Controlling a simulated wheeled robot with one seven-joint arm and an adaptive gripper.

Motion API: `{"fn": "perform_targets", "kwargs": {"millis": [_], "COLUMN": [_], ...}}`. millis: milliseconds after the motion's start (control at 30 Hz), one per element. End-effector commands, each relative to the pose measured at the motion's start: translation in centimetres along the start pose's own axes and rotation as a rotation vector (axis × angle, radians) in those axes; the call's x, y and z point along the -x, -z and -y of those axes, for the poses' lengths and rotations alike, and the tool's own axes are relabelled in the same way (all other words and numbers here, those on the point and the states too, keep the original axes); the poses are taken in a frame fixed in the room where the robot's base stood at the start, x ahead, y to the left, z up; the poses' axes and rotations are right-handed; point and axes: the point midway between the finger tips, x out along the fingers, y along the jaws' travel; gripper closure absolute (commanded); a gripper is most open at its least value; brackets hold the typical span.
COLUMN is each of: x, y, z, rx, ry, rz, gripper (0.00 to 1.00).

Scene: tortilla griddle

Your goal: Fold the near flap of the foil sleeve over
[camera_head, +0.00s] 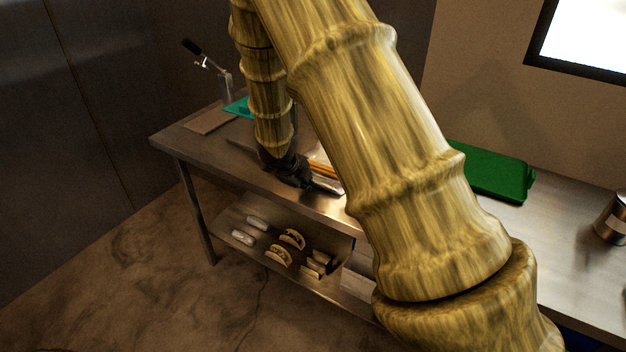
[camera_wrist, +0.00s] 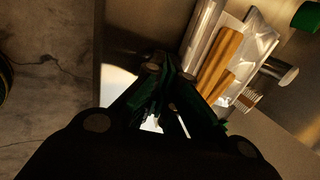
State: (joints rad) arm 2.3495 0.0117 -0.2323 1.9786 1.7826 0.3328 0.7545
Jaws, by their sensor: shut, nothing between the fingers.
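The foil sleeve (camera_wrist: 258,47) lies on the steel counter, upper right in the wrist view. It is shiny silver, with a long tan-orange filling (camera_wrist: 220,64) along it. A silver strip (camera_wrist: 201,36) runs along the filling's left side; I cannot tell surely whether it is the near flap. In the head view the filling (camera_head: 321,168) shows just past my gripper (camera_head: 318,184), and my arm hides much of the sleeve. My gripper also shows in the wrist view (camera_wrist: 166,75). Its fingers are shut and empty, beside the sleeve's lower left end, near the counter's front edge.
A green tray (camera_head: 490,172) lies on the counter to the right, and a metal can (camera_head: 612,218) stands farther right. A press with a lever (camera_head: 224,84) stands at the left end. Tacos and wrapped rolls lie on the lower shelf (camera_head: 232,218). A white-ended cylinder (camera_wrist: 281,71) lies near the sleeve.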

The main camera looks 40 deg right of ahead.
Motion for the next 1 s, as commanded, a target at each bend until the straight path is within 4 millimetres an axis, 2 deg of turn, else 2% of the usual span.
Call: {"fn": "perform_targets", "kwargs": {"millis": [567,1000], "x": [-0.1,-0.1], "y": [0.0,0.0], "z": [1.4,1.8], "rx": [0.000,-0.001], "ry": [0.000,-0.001], "rz": [0.000,0.000], "gripper": [1.00,1.00]}}
